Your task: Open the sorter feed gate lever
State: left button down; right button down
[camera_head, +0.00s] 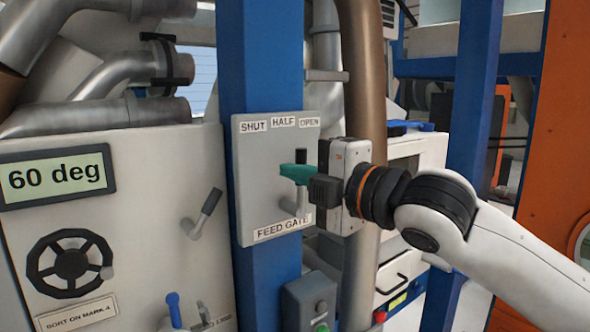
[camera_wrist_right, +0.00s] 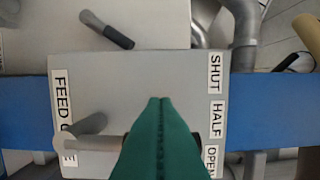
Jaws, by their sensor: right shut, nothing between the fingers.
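The feed gate panel (camera_head: 255,195) is a grey plate on a blue post, with SHUT, HALF and OPEN labels along its top. Its lever has a grey base (camera_head: 294,204) low on the panel and a black grip (camera_head: 301,156) pointing up, below the HALF and OPEN labels. My right gripper (camera_head: 287,171) is shut and empty, its teal fingers crossing in front of the lever. In the right wrist view the teal fingers (camera_wrist_right: 159,102) hide the lever's far end; its grey base (camera_wrist_right: 85,141) shows beside them. I cannot tell whether they touch it. My left gripper is out of view.
Left of the post (camera_head: 262,70) is a grey cabinet with a black handwheel (camera_head: 71,262), another black-handled lever (camera_head: 205,212) and a "60 deg" display (camera_head: 57,176). A brown vertical pipe (camera_head: 362,80) stands behind my right gripper. A small button box (camera_head: 311,303) sits below the panel.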

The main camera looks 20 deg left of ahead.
jog(key=shift+d, duration=0.1)
jog(key=shift+w+d+r+m, duration=0.1)
jog(key=shift+w+d+m, duration=0.1)
jog(key=shift+m, duration=0.1)
jog(key=shift+w+m, duration=0.15)
jog(key=shift+m, duration=0.15)
jog(key=shift+w+d+m+t+y+p, duration=0.15)
jog(key=shift+w+d+m+p, duration=0.25)
jog(key=shift+m, duration=0.6)
jog(key=shift+w+d+m+t+y+p, duration=0.15)
jog(key=shift+w+d+m, duration=0.35)
jog(key=shift+m, duration=0.5)
jog(key=shift+w+d+m+t+p, duration=0.1)
jog(key=shift+w+d+m+p, duration=0.2)
jog(key=shift+w+m, duration=0.5)
jog(key=shift+s+m, duration=0.2)
jog(key=shift+m, duration=0.1)
jog(key=shift+d+f, duration=0.1)
jog(key=shift+f, duration=0.1)
